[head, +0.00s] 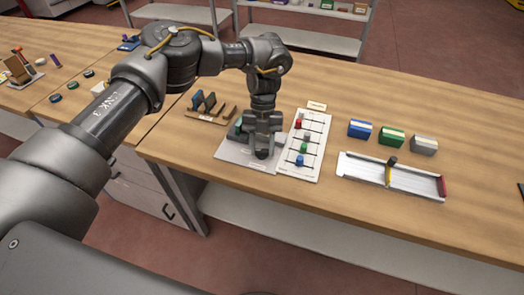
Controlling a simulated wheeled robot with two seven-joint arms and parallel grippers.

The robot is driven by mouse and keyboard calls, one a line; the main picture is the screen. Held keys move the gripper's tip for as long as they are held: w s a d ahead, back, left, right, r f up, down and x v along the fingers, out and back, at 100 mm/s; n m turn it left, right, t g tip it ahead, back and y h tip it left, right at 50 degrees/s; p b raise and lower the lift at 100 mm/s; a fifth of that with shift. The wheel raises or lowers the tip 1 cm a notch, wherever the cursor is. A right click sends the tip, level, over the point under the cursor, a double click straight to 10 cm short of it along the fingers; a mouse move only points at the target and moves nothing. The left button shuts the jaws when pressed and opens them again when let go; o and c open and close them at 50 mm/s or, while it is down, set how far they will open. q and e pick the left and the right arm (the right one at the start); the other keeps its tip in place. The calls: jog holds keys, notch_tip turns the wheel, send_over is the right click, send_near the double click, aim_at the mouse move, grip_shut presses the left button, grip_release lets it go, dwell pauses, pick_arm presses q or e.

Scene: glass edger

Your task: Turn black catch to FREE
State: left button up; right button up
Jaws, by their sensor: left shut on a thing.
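My left arm reaches in from the left, and its gripper (262,148) points down over a grey base plate (234,152) near the table's front edge. The gripper is shut on a small dark part at the plate, which looks like the black catch (262,155). The fingers hide most of the catch, so I cannot tell which way it is turned. A green part (238,126) shows just behind and left of the gripper. No FREE marking is readable. My right gripper is not in view.
A wooden rack (208,115) with upright pieces is behind left. Blue (360,129), green (391,138) and grey blocks (423,145) lie behind a metal tray (362,169). The far right tabletop is mostly clear.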

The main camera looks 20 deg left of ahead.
pick_arm(q)
jog(key=shift+d+m+y, duration=0.1)
jog(key=shift+m+y, duration=0.5)
jog(key=shift+m, duration=1)
jog(key=o, duration=1)
jog(key=p+v, duration=0.6)
jog(key=v, duration=0.5)
jog(key=shift+f, duration=0.15)
